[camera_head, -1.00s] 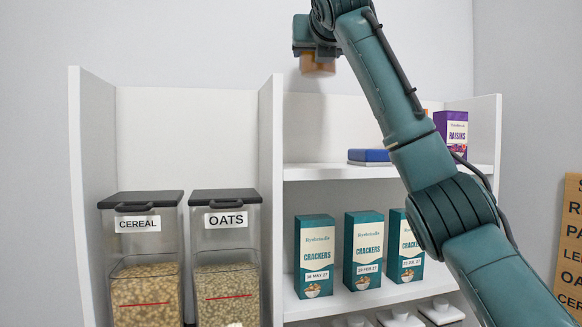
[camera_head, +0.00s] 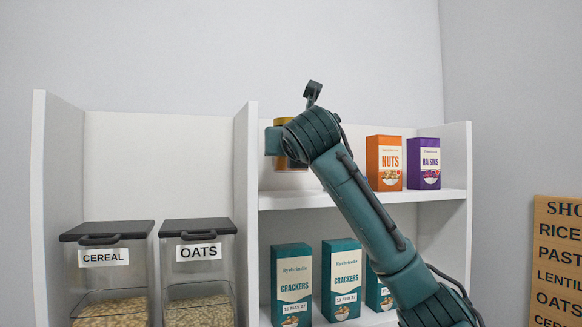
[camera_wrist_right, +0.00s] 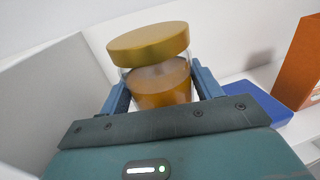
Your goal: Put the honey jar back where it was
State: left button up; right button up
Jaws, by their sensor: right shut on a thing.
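The honey jar, with a gold lid and amber contents, is in the fingers of my right gripper (camera_wrist_right: 158,82). In the right wrist view the jar (camera_wrist_right: 163,85) is between the two blue-grey fingers, its lid above them. In the head view the jar (camera_head: 290,163) is mostly hidden behind my right wrist, at the left end of the upper shelf (camera_head: 300,201). I cannot tell whether its base touches the shelf. My left gripper is not in view.
An orange nuts box (camera_head: 384,163) and a purple raisins box (camera_head: 425,164) stand at the right on the upper shelf. A blue object (camera_wrist_right: 258,104) lies right of the jar. Several crackers boxes (camera_head: 341,279) stand below. Cereal (camera_head: 105,275) and oats (camera_head: 197,272) bins are left of the divider (camera_head: 246,190).

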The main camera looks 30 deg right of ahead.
notch_tip(320, 180, down, 4)
jog(key=shift+r, duration=0.1)
jog(key=o, duration=1.3)
jog(key=shift+s+a, duration=0.1)
jog(key=shift+s, duration=0.05)
pick_arm(q)
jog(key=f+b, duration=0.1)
jog(key=b, duration=0.2)
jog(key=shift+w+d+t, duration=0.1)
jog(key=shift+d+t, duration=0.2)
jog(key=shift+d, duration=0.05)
pick_arm(e)
jog(key=v, duration=1.1)
jog(key=shift+s+a, duration=0.15)
jog(key=shift+s, duration=0.15)
